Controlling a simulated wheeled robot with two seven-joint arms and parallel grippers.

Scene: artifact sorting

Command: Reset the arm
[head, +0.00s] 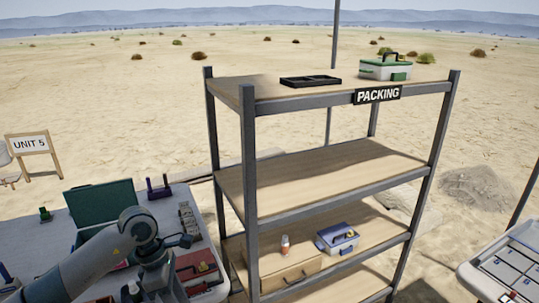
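My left arm (88,264) comes in from the lower left and reaches over the left table. Its rounded grey joint (138,226) is in front of an open green case, and the end of the arm bends down beside a red toolbox. The fingertips are not clear at this size, so I cannot tell whether they are open or holding anything. My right arm and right gripper are not in view.
The left table (80,228) holds the open green case (100,203), a purple stand (158,189) and the red toolbox (198,268). The metal "PACKING" shelf (330,172) stands centre, its middle board empty. A white tray (470,272) is at right.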

